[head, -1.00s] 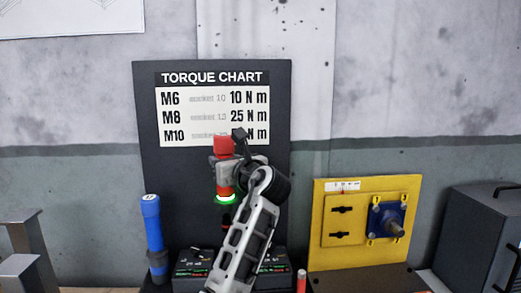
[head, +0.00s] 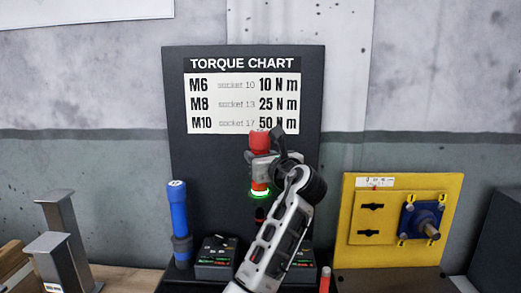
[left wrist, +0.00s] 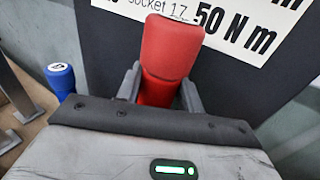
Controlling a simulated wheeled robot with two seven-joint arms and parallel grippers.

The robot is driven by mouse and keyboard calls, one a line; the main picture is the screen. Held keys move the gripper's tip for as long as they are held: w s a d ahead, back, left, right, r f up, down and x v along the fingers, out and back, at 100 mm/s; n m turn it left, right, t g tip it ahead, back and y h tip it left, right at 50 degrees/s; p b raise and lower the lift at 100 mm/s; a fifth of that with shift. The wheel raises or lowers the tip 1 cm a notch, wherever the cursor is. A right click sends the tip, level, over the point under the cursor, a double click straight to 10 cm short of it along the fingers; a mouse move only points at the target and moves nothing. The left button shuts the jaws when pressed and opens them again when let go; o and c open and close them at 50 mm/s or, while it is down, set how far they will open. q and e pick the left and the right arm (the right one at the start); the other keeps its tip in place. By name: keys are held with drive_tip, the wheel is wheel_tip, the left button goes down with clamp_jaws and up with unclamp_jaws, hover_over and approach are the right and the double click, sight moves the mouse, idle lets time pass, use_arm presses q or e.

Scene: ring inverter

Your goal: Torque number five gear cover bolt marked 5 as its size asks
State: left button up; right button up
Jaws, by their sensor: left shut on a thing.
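My left gripper (head: 261,168) is shut on a red tool (head: 260,143) with a green glowing ring near its lower end. It holds the tool upright in front of the torque chart (head: 243,95). The left wrist view shows the red tool (left wrist: 168,50) between the two fingers. The chart reads M6 socket 10, 10 N m; M8 socket 13, 25 N m; M10 socket 17, 50 N m. A blue tool (head: 178,215) stands upright left of the chart; its top also shows in the left wrist view (left wrist: 60,78). No bolt marked 5 can be made out. My right gripper is not in view.
Dark boxes with small displays (head: 216,258) sit below the chart, partly behind my left arm. A yellow panel (head: 397,252) with a blue fixture (head: 414,222) stands at right, beside a dark cabinet (head: 500,240). Grey metal posts (head: 62,265) stand at left.

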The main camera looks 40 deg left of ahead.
sight(261, 211)
use_arm(q)
wheel_tip(261, 211, down, 12)
drive_tip(key=b, duration=0.2)
drive_tip(key=shift+f+b, duration=0.15)
drive_tip(key=shift+b, duration=0.15)
drive_tip(key=shift+f, duration=0.7)
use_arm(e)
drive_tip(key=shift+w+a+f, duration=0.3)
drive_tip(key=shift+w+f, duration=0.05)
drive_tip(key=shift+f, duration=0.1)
use_arm(q)
drive_tip(key=shift+f, duration=0.2)
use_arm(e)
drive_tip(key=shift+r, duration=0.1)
use_arm(q)
drive_tip(key=o, duration=1.2)
drive_tip(key=shift+f, duration=0.3)
drive_tip(key=b+v, duration=0.1)
drive_tip(key=v, duration=1.5)
drive_tip(key=shift+r+b, duration=0.2)
drive_tip(key=shift+b, duration=0.1)
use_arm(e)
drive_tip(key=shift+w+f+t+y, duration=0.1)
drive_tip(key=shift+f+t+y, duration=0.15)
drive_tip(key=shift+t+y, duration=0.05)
use_arm(q)
drive_tip(key=shift+f, duration=0.1)
